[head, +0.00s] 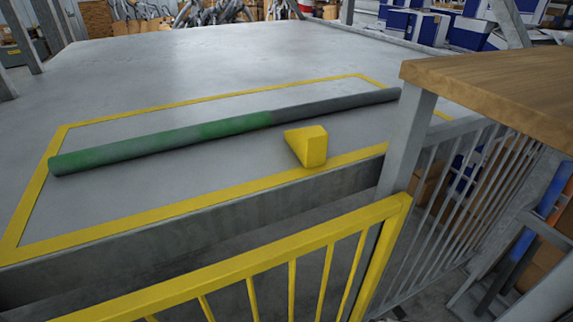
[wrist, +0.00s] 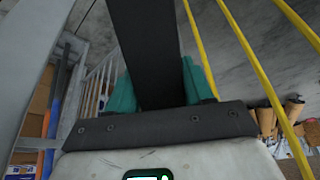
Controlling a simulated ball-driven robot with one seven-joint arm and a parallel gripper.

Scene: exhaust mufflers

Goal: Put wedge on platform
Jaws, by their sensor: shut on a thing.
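A yellow wedge (head: 306,146) lies on the grey platform (head: 190,75) in the head view, inside the yellow outlined rectangle and near its front edge. A long green and grey pipe (head: 160,143) lies behind the wedge across the same rectangle. My gripper (wrist: 158,88) shows only in the wrist view. Its teal fingers are shut on a dark, flat-sided bar (wrist: 147,45) that reaches out past the top of the picture. I cannot tell whether this bar is a wedge. The far end of the bar is out of view.
A yellow railing (head: 260,262) stands in front of the platform. A wooden top (head: 495,88) on grey posts with a barred grey fence (head: 470,165) stands at the right. Blue and white boxes (head: 415,25) stand at the back right. The platform's back half is clear.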

